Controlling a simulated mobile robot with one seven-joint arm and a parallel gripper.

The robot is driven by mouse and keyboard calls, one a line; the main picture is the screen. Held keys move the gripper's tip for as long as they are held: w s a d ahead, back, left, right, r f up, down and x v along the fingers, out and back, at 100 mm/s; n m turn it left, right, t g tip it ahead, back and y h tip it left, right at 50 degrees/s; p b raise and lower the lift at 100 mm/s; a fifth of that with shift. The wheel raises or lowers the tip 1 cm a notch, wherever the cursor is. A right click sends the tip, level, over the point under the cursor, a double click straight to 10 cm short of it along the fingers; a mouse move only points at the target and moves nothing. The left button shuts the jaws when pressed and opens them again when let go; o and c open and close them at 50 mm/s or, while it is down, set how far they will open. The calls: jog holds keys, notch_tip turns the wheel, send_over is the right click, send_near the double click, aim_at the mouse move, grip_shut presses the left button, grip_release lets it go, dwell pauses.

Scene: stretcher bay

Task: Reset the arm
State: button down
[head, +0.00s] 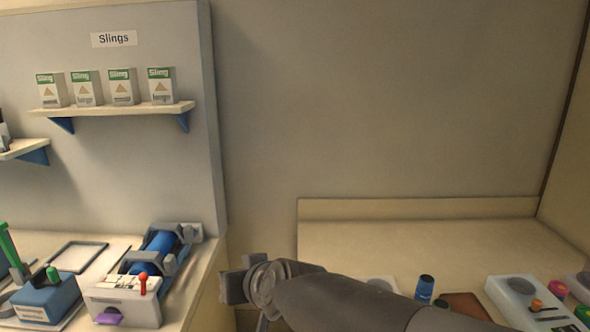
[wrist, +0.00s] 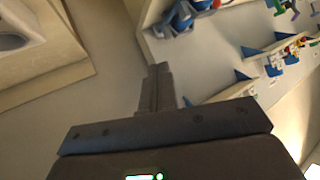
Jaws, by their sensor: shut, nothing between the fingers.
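My gripper shows in the wrist view (wrist: 159,80) with its fingers together and nothing between them. In the head view my arm reaches in from the lower right. Its end lies over the gap between the left counter and the right counter. The fingertips cannot be made out clearly in the head view. My gripper touches nothing that I can see.
The left counter (head: 215,262) holds a blue roller device (head: 157,248), a white box with a red lever (head: 125,298) and a blue box (head: 48,298). A shelf (head: 115,110) bears several sling boxes. The right counter (head: 420,232) holds a blue bottle (head: 425,288) and a pale device (head: 530,300).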

jog(key=s+d+f+m+g+h, duration=0.1)
jog(key=s+d, duration=0.3)
jog(key=d, duration=0.4)
jog(key=s+d+f+m+g+h, duration=0.1)
jog(key=s+d+f+m+h, duration=0.1)
jog(key=s+d, duration=0.3)
jog(key=s+d+f+m+g+h, duration=0.1)
jog(key=s+d, duration=0.4)
jog(key=d, duration=0.7)
jog(key=f+g+h, duration=0.1)
jog(key=h, duration=0.1)
jog(key=shift+d+h, duration=0.2)
jog(key=shift+h, duration=0.1)
jog(key=shift+w, duration=0.15)
